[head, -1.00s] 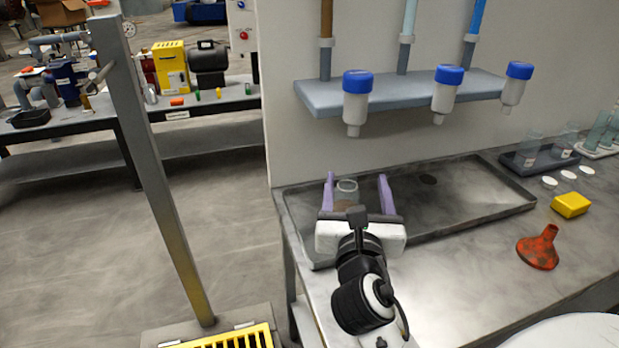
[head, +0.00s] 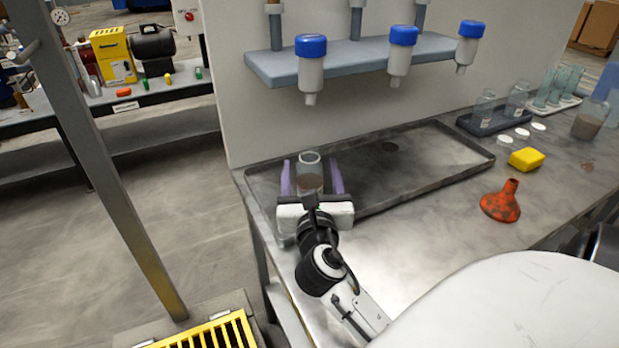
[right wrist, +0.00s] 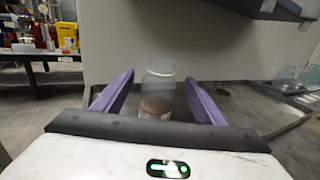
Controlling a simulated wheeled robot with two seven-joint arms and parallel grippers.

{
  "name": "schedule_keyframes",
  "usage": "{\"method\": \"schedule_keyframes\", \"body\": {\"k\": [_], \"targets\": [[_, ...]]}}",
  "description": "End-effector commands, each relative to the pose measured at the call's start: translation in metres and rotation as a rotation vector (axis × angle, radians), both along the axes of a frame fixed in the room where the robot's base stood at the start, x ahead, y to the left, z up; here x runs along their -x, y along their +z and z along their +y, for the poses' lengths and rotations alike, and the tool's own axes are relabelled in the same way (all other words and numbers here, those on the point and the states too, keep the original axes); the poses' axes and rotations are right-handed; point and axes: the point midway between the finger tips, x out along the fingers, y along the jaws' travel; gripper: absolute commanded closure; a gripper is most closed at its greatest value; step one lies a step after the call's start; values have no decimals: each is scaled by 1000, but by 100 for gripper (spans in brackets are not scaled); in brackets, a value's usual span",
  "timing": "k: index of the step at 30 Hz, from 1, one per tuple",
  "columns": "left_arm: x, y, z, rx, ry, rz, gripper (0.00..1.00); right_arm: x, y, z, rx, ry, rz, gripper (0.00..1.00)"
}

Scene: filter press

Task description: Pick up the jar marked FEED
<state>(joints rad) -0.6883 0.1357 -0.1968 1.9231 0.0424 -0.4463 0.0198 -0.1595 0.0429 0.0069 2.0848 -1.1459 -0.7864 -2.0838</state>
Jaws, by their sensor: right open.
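A clear glass jar (head: 311,170) with brown contents in its lower part stands upright in the left end of the grey tray (head: 440,151). It also shows in the right wrist view (right wrist: 157,88). No marking on it can be read from here. My right gripper (head: 313,174) is open, with its purple fingers on either side of the jar. In the right wrist view a gap shows between the jar and each finger (right wrist: 160,92). The gripper body hides the jar's base. My left gripper is not in view.
Blue-capped valves (head: 311,64) hang from a grey shelf above the tray. To the right are a red funnel (head: 501,203), a yellow block (head: 526,159), white lids (head: 521,133) and a rack of jars (head: 488,121). A grey post (head: 105,170) stands at left.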

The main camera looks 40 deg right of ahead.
Motion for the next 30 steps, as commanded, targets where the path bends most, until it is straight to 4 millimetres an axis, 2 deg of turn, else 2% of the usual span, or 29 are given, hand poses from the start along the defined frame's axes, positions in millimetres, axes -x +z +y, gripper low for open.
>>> {"method": "schedule_keyframes", "body": {"k": [6,14,21,24,30], "targets": [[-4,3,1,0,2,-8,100,-22,1,-18,1,0,-1,35],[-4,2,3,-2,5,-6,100,-24,0,-20,-1,0,-1,35],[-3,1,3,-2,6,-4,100,-24,0,-20,-1,0,-1,74],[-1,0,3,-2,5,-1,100,-24,1,-20,1,0,-2,87],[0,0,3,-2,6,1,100,-24,1,-20,1,1,-2,87]]}}
